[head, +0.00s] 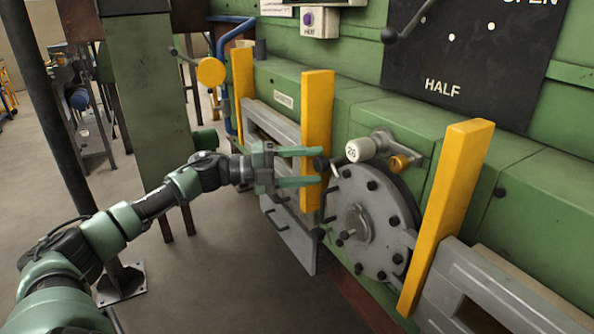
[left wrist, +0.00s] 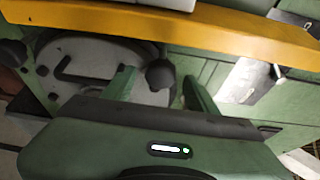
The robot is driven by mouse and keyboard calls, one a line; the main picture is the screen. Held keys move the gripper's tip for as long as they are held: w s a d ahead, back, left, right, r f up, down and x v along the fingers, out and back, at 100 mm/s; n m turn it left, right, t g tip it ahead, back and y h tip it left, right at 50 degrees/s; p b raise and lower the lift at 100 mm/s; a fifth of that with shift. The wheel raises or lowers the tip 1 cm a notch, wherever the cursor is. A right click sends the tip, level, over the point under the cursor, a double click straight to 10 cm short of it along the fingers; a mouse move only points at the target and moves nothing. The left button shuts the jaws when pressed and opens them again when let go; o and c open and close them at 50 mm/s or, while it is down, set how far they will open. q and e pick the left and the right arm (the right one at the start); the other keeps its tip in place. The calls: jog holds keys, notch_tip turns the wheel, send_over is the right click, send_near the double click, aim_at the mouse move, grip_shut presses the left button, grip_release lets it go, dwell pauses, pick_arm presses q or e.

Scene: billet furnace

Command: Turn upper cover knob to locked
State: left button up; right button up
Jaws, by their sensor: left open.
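The round grey bolted cover (head: 385,205) sits on the green furnace wall, right of centre in the head view. A black knob (head: 321,164) stands at its upper left. My left gripper (head: 314,167) is open, its two green fingers pointing right, with tips at the knob. In the left wrist view a dark ball knob (left wrist: 160,74) shows between the open fingers (left wrist: 158,84), with a gap on each side. The cover (left wrist: 90,57) lies behind it. A second dark knob (left wrist: 10,53) shows at the left edge. I cannot tell contact or the lock state. My right gripper is not in view.
Yellow upright bars (head: 318,125) and (head: 452,205) flank the cover. A white cylinder marked 26 (head: 358,150) juts out just above it. A grey framed door (head: 290,235) hangs left of the cover.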

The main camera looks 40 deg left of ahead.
pick_arm(q)
jog(key=shift+b+v, duration=0.65)
jog(key=shift+v, duration=1.85)
